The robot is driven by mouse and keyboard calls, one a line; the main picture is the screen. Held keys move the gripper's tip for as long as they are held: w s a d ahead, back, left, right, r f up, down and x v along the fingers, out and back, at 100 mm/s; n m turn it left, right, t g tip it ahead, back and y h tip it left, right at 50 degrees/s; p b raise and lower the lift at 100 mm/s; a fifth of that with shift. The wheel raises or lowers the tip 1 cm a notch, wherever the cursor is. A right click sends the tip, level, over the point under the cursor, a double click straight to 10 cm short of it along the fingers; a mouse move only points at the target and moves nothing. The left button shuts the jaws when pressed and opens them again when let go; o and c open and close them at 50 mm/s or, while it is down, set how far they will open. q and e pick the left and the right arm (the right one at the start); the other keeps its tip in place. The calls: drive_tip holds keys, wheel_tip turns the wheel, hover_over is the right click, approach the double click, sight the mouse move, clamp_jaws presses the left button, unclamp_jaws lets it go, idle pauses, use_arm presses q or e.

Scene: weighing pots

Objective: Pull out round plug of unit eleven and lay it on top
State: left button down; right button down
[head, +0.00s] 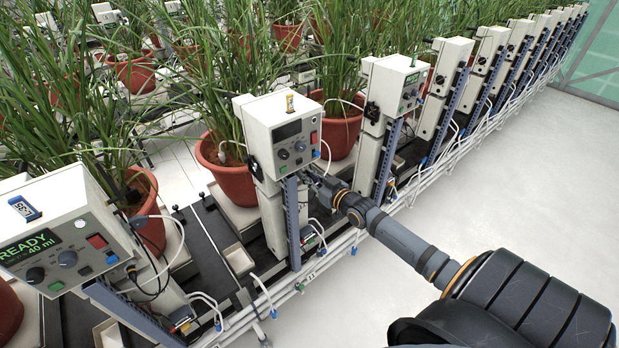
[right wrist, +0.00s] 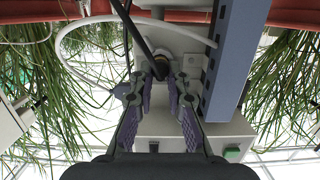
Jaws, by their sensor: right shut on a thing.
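My right gripper (head: 312,178) reaches in from the right to just below the control box (head: 280,130) of the middle unit, a cream box with a dark display. The unit's number is too small to read. In the right wrist view the gripper (right wrist: 160,82) is shut on the round plug (right wrist: 161,68), a dark cylinder with a lighter ring. A black cable (right wrist: 133,28) runs off from near the plug. I cannot tell whether the plug is still seated in its socket. My left gripper is not in view.
A left-hand unit (head: 55,235) shows READY and 40 ml. A blue slotted rail (right wrist: 222,62) stands close beside the gripper. White hoses run along the row; the floor (head: 480,190) at right is clear.

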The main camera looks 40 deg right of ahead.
drive_tip(key=shift+s+d+p, duration=0.1)
drive_tip(key=shift+s+p, duration=1.1)
drive_tip(key=shift+s, duration=0.15)
drive_tip(key=s+p, duration=0.1)
drive_tip(key=s+r+p, duration=0.1)
drive_tip(key=s+p, duration=0.1)
drive_tip(key=shift+d, duration=0.1)
idle(0.3)
idle(1.1)
